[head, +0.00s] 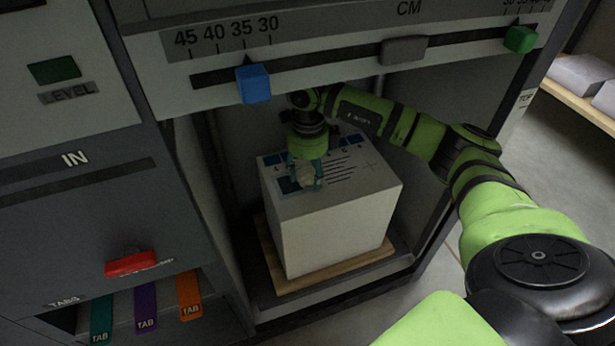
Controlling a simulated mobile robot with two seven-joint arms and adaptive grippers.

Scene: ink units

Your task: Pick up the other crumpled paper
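A small pale crumpled paper (305,173) is on or just above the printed top of a white block-shaped stack (335,235) inside the machine's open bay. My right gripper (306,182) points down over the stack. Its teal fingers stand on either side of the paper. I cannot tell whether they press on it or whether the paper touches the stack. My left gripper is out of view. No second crumpled paper can be made out.
The stack stands on a wooden board (285,284) in the bay. A ruler rail with a blue slider (253,84), a grey slider (404,50) and a green slider (520,39) runs above the opening. A red handle (131,263) and coloured tabs (146,307) are at left.

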